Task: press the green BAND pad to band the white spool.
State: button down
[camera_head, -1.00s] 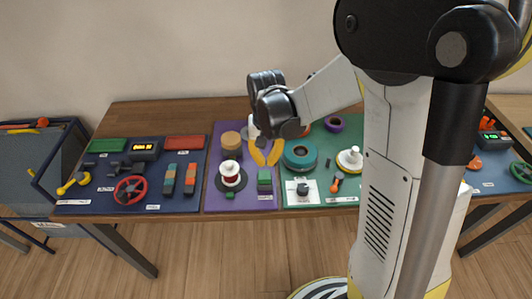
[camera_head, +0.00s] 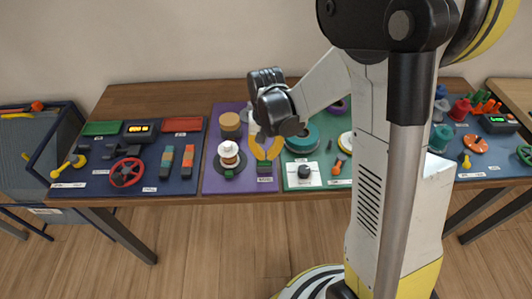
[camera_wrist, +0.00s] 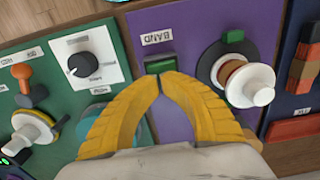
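The white spool (camera_head: 229,149) stands on a dark round base on the purple mat. A tan-brown ring shows around it, also in the wrist view (camera_wrist: 248,84). The green BAND pad (camera_head: 264,167) sits to its right in the head view; in the wrist view the pad (camera_wrist: 160,63) lies below the BAND label (camera_wrist: 157,38). My gripper (camera_wrist: 160,75) is shut with its yellow fingertips together and nothing visible between them. The tips are at the pad's near edge; I cannot tell whether they touch it. In the head view, my gripper (camera_head: 268,157) is just above the pad.
A small green block (camera_wrist: 233,36) is at the spool base's edge. A black knob on a white plate (camera_wrist: 85,64) lies on the green mat beside the pad. A tan disc (camera_head: 230,121) and teal roll (camera_head: 301,136) stand behind. My arm hides part of the table.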

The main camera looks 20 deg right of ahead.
jog(key=shift+r, duration=0.1)
notch_tip(320, 180, up, 14)
jog(key=p, duration=0.7)
jog(key=s+r+n+t, duration=0.1)
jog(key=s+r+t, duration=0.2)
jog(key=s, duration=0.4)
jog(key=s+r+n+t, duration=0.2)
jog(key=s+r+t, duration=0.2)
jog(key=s+r, duration=0.2)
jog(key=shift+s+a+r+n+b, duration=0.3)
jog(key=shift+s+a, duration=0.1)
jog(key=shift+s, duration=0.1)
dwell(0.5)
